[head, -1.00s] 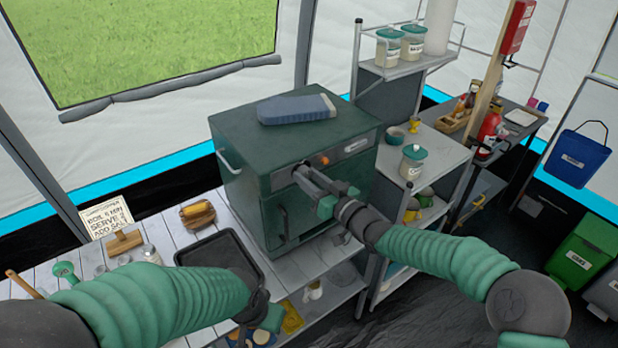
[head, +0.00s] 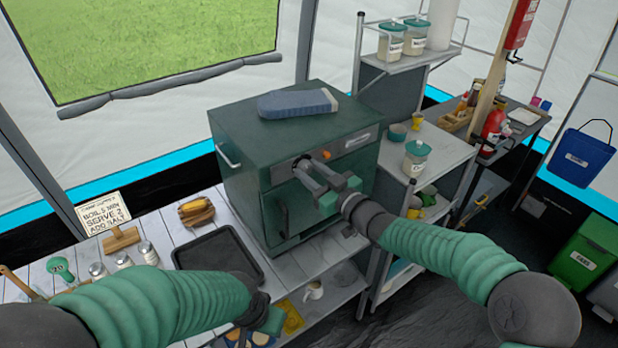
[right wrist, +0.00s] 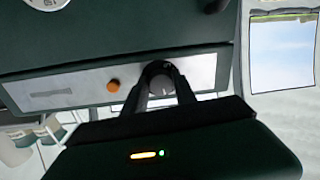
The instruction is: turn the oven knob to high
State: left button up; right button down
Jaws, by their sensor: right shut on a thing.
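My right gripper (head: 306,166) reaches the panel from the front right and is shut on the oven knob. In the right wrist view the round grey knob (right wrist: 160,83) sits between the two fingertips. Its pointer and marks cannot be made out. An orange round light (right wrist: 113,85) is on the panel beside it. My left gripper (head: 262,315) hangs low in front of the counter; its jaws cannot be made out.
A blue case (head: 297,103) lies on top of the oven. A black tray (head: 215,258) lies on the counter left of it. A metal shelf with jars (head: 415,158) stands close to the right. Open floor lies in front.

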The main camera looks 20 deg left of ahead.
jog(key=n+b, duration=0.1)
jog(key=n, duration=0.1)
jog(key=n+b, duration=0.1)
jog(key=b, duration=0.1)
jog(key=n+b, duration=0.1)
jog(key=n, duration=0.1)
jog(key=shift+f+n, duration=0.25)
jog(key=shift+n, duration=0.05)
jog(key=shift+n+h+b, duration=0.4)
jog(key=shift+n+b, duration=1.5)
jog(key=shift+n, duration=0.2)
jog(key=c, duration=1.4)
grip_release()
jog(key=shift+s, duration=0.1)
jog(key=o, duration=0.4)
jog(key=shift+s+d+r, duration=0.1)
jog(key=shift+s+r, duration=0.05)
jog(key=shift+r, duration=0.15)
